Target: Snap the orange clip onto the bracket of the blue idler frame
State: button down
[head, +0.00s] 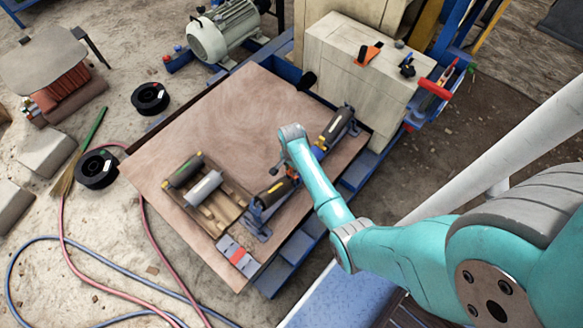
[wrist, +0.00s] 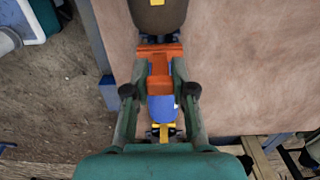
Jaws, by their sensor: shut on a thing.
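The blue idler frame (head: 258,222) lies along the right side of the wooden board, with dark rollers (head: 334,124) on it. In the wrist view, one roller (wrist: 158,14) shows at the top, and a blue part of the frame (wrist: 162,108) lies below the clip. My gripper (wrist: 160,76) is shut on the orange clip (wrist: 159,82), which sits between its fingertips over the middle of the frame. The bracket is mostly hidden under the clip and fingers. I cannot tell whether the clip touches it. In the head view, my arm hides most of the gripper.
The wooden board (head: 220,110) has clear room at its back left. A wooden tray (head: 226,217) with loose rollers (head: 204,188) stands at its front left. A pale crate (head: 340,75) with an orange-and-black tool (head: 368,54) stands behind the frame's far end.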

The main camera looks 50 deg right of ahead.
jog(key=shift+f, duration=1.45)
jog(key=c, duration=0.9)
grip_release()
notch_tip(320, 180, up, 12)
jog(key=shift+f, duration=0.1)
